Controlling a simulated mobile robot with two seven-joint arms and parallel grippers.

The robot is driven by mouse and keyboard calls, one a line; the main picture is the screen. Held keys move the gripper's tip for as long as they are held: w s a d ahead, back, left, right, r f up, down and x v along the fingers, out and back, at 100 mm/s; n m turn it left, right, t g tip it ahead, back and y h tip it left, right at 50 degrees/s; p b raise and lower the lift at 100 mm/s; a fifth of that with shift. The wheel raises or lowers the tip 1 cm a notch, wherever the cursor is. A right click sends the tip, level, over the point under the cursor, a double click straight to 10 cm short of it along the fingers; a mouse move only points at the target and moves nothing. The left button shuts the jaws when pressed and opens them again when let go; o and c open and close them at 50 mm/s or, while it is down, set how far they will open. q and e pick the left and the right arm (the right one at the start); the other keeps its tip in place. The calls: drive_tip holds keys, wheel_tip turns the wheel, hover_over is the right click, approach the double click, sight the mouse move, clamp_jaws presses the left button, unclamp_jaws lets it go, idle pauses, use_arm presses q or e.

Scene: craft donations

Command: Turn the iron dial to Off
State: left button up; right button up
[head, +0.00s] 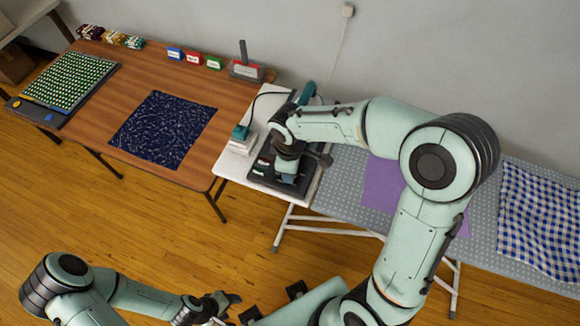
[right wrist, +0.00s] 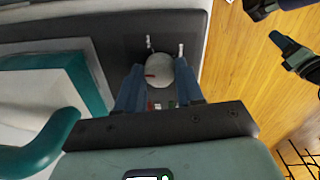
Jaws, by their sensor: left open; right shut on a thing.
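The iron dial (right wrist: 158,71) is a round pale-grey knob with a red mark on a dark base (right wrist: 105,30) in the right wrist view. The red mark points left in that view. My right gripper (right wrist: 160,82) has its two blue fingers on either side of the knob and is shut on it. In the head view my right gripper (head: 289,164) reaches down over the dark base and hides the dial. The teal and white iron (right wrist: 70,85) lies beside the dial. My left gripper (head: 222,303) is open and empty, low over the floor, away from the table.
The dark base sits on the white end of the ironing board (head: 340,190). Purple cloth (head: 382,185) and checked cloth (head: 540,220) lie on the board. The wooden table (head: 110,90) to the left holds dark blue fabric (head: 162,128) and small labelled boxes (head: 194,57).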

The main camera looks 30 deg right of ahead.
drive_tip(key=shift+n, duration=0.5)
drive_tip(key=o, duration=1)
drive_tip(key=shift+o, duration=0.2)
use_arm(q)
drive_tip(key=shift+w+r+p, duration=0.75)
drive_tip(key=shift+w+r, duration=0.05)
drive_tip(key=shift+r, duration=0.2)
use_arm(e)
wheel_tip(320, 180, up, 14)
drive_tip(key=shift+s+a+f, duration=0.2)
drive_tip(key=shift+s+f, duration=0.05)
drive_tip(key=shift+s, duration=0.05)
